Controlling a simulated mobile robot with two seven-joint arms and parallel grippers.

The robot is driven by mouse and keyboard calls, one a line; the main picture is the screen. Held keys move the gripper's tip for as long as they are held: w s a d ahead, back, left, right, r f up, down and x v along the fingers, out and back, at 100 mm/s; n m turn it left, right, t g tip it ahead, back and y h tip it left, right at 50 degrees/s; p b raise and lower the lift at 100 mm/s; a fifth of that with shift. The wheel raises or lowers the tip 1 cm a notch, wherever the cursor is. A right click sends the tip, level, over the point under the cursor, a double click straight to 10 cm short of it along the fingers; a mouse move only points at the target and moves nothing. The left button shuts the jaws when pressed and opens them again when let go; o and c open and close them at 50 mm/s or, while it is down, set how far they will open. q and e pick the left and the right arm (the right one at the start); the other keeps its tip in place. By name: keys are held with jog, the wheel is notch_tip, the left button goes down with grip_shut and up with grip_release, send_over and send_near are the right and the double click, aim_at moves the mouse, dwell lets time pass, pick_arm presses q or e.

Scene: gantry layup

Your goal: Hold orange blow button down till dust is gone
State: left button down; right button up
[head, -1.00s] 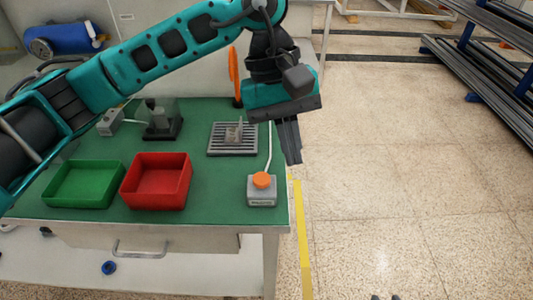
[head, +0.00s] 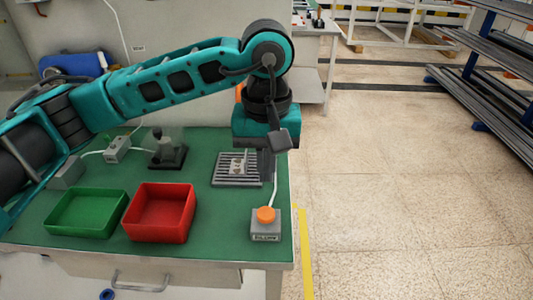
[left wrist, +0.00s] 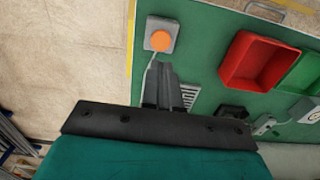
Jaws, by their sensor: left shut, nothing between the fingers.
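The orange blow button (head: 265,214) sits on a grey box labelled BLOW (head: 265,232) near the front right corner of the green bench (head: 200,215). It also shows in the left wrist view (left wrist: 161,40), with nothing on it. My left gripper (head: 269,166) is shut and empty, above the bench and behind the button, apart from it. In the left wrist view its fingers (left wrist: 163,85) point towards the button box. A slotted grey grate (head: 232,170) with a small pale part on it lies left of the gripper. I cannot make out dust on it. My right gripper is not in view.
A red bin (head: 160,230) and a green bin (head: 84,232) stand at the bench front. A dark fixture (head: 166,152) and a small switch box (head: 118,149) stand behind them. Open floor lies right of the bench, with a metal rack (head: 490,80) beyond.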

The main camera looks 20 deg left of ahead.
aim_at(266, 213)
pick_arm(q)
notch_tip(266, 213, down, 9)
jog(key=shift+f+p, duration=0.1)
jog(key=shift+p, duration=0.25)
